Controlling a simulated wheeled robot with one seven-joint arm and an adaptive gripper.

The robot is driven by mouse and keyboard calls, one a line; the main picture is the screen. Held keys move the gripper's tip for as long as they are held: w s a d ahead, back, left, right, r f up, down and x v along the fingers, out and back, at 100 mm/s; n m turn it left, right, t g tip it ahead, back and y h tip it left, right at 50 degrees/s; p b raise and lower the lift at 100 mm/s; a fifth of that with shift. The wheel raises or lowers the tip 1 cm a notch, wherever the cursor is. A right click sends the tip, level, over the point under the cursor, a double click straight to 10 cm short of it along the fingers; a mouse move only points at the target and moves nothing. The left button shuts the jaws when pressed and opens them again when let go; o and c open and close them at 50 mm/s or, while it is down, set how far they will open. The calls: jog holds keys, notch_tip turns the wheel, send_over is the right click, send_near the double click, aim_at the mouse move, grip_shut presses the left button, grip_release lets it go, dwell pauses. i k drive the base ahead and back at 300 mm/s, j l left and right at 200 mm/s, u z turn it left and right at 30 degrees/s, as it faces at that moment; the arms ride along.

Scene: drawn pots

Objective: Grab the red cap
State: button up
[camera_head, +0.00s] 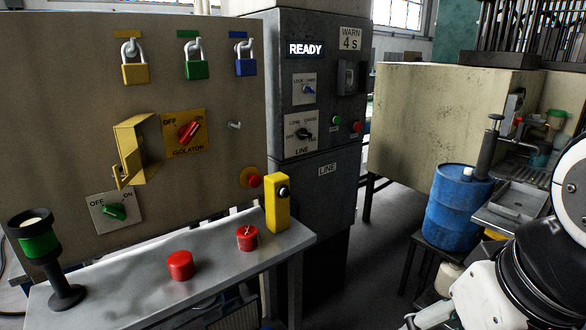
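Two red, short, round pieces are on the grey bench (120,308). One plain red cap-like cylinder (180,265) stands upright near the middle of the bench. The other red piece (246,238) stands farther back and to the right, with a small pale mark on its top. I cannot tell from their looks which one is the red cap. My white and black arm shows at the lower right, well apart from both. My gripper cannot be made out in this view, and nothing touches either red piece.
A green-banded lamp on a black stand (40,245) is at the bench's left end. A yellow box with a button (278,203) stands at its right end. A panel (60,120) with padlocks and switches rises behind. A blue barrel (456,208) is at right.

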aim_at(181, 262)
jog(key=i+j+u, duration=0.1)
jog(key=i+u, duration=0.2)
jog(key=i, duration=0.2)
jog(key=i+u, duration=0.3)
jog(key=i, duration=0.25)
